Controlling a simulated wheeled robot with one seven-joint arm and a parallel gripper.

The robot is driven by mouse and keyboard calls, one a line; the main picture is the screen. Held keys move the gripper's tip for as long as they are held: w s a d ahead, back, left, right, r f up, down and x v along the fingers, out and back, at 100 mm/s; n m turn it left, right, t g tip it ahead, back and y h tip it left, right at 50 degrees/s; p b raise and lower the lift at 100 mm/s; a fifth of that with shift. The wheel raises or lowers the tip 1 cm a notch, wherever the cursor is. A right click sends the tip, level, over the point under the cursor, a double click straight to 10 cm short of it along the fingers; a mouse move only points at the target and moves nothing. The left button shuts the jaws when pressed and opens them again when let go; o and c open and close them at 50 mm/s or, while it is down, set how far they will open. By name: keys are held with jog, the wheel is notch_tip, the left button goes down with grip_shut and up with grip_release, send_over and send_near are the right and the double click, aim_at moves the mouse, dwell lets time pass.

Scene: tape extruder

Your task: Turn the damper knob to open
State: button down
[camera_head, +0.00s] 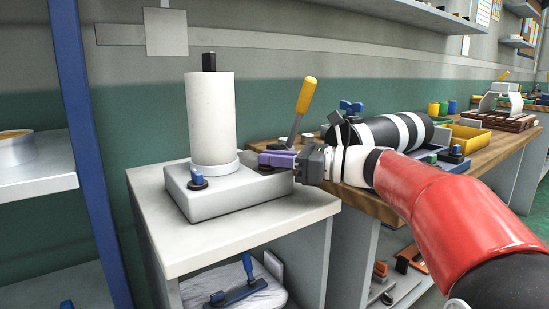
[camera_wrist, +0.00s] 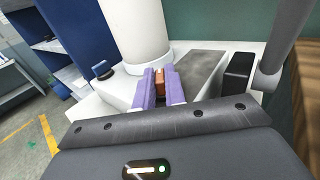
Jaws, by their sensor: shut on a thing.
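The extruder is a pale grey base (camera_head: 222,203) carrying an upright white cylinder (camera_head: 211,120) with a black top post. My gripper (camera_head: 266,158) is at the right side of this base, with its purple fingers pointing left. In the wrist view, the fingers (camera_wrist: 159,88) are shut on a small orange-brown part (camera_wrist: 158,76) beside the foot of the cylinder. It appears to be the damper knob; most of it is hidden by the fingers, so its angle cannot be read. A separate dark blue knob (camera_head: 197,180) sits on the base's front left, apart from my gripper.
A lever with a yellow handle (camera_head: 306,95) rises just behind my gripper. A black-and-white striped cylinder (camera_head: 385,131) and a yellow bin (camera_head: 468,139) stand on the wooden bench to the right. A blue post (camera_head: 75,110) stands at the left. The stand's front top is clear.

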jog(key=m+t+h, duration=0.2)
jog(key=t, duration=0.1)
jog(key=m+t+h+b, duration=0.1)
jog(key=m+t, duration=0.1)
jog(key=shift+s+a, duration=0.2)
jog(key=shift+s, duration=0.15)
jog(key=shift+a+m+t+h+b, duration=0.1)
jog(key=shift+m+t+h+b, duration=0.75)
jog(key=shift+m+t+h, duration=0.9)
jog(key=shift+t+h, duration=0.35)
jog(key=shift+t, duration=0.1)
jog(key=c, duration=1.5)
grip_release()
jog(key=shift+o, duration=0.2)
jog(key=v, duration=0.8)
